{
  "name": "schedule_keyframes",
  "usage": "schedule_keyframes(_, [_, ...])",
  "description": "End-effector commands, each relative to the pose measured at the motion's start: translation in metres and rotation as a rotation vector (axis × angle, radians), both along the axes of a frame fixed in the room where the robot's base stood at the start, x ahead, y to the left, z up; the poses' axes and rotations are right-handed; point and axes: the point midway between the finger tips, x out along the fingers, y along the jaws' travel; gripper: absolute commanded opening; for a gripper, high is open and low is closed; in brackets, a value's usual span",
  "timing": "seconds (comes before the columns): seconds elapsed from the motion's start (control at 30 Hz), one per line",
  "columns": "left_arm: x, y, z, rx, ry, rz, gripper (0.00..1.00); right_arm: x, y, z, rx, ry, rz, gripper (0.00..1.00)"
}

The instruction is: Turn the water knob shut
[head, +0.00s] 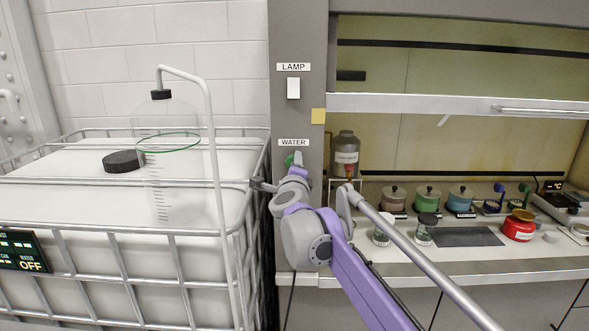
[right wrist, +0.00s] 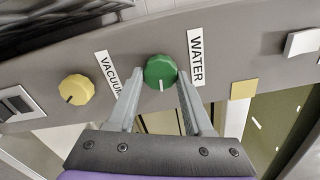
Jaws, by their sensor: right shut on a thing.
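The green water knob (right wrist: 160,68) sits beside the WATER label (right wrist: 196,58) in the right wrist view. My right gripper (right wrist: 160,82) has one finger on each side of the knob and is shut on it. The knob's white mark points toward the gripper's palm. In the head view the knob (head: 289,160) shows as a green patch under the WATER label (head: 293,142), partly hidden by my right gripper (head: 297,166). A dark display (head: 24,250) at the lower left reads WATER and OFF. My left gripper is not in view.
A yellow vacuum knob (right wrist: 76,89) is on the same panel. A white lamp switch (head: 293,88) is above the water label. A caged white tank (head: 75,205) stands left. Several jars and a red pot (head: 518,227) stand on the hood bench at right.

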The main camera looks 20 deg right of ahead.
Motion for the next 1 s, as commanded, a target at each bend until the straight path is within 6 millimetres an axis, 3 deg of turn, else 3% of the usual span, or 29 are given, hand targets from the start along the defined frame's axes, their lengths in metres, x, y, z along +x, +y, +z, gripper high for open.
schedule_keyframes(1.0, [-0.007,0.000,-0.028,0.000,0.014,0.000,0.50,0.000,0.001,0.002,-0.870,0.420,0.000,0.00])
